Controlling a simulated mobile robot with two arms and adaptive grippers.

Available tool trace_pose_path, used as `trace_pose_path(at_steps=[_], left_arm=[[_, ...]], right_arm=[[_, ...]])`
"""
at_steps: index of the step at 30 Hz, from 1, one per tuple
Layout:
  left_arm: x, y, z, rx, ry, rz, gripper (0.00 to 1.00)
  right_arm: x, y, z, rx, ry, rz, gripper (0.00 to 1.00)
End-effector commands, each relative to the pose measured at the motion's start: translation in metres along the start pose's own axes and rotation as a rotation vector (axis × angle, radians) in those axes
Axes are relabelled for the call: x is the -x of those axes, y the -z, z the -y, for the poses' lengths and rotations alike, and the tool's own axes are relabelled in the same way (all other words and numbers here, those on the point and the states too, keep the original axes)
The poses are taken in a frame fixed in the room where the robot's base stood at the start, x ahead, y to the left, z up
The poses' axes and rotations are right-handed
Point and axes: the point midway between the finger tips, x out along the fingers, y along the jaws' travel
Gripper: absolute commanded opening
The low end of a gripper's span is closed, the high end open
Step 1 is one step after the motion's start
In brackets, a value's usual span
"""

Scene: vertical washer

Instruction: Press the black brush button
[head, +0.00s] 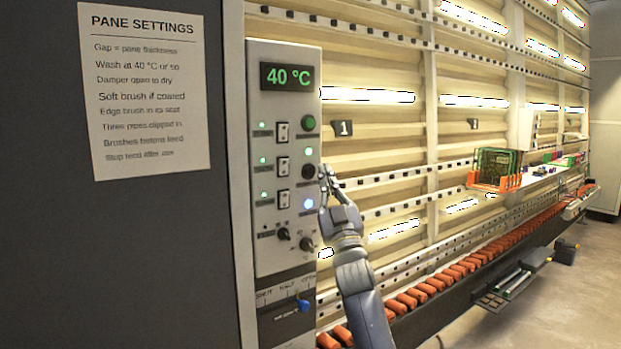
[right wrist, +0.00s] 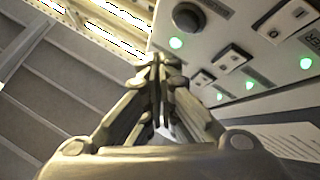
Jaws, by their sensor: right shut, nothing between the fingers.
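The black round button (head: 309,171) is on the right side of the light grey control panel (head: 283,90), below a green round button (head: 309,122). In the right wrist view the black button (right wrist: 188,18) shows at the top, beyond my fingertips. My right gripper (head: 324,178) is shut and empty at the panel's right edge, just right of the black button. In the right wrist view its fingertips (right wrist: 158,72) are together and appear apart from the button. Whether they touch the panel cannot be told from the head view. My left gripper is not in view.
Rocker switches (head: 282,165) with green lights stand left of the round buttons. A lit bluish-white spot (head: 308,203) and small dark knobs (head: 284,234) are lower. A blue lever (head: 303,305) is at the panel's bottom. Orange rollers (head: 407,300) run along the washer right of my arm.

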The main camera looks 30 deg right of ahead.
Motion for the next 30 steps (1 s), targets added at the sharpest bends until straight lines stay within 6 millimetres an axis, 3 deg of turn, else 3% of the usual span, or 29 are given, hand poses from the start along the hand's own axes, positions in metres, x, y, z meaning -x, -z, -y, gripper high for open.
trace_pose_path(at_steps=[9,30], left_arm=[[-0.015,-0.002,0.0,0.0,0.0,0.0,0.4],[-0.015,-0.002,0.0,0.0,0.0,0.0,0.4]], right_arm=[[-0.019,-0.015,0.015,0.0,0.0,0.0,0.0],[-0.021,-0.015,0.016,0.0,0.001,0.0,0.0]])
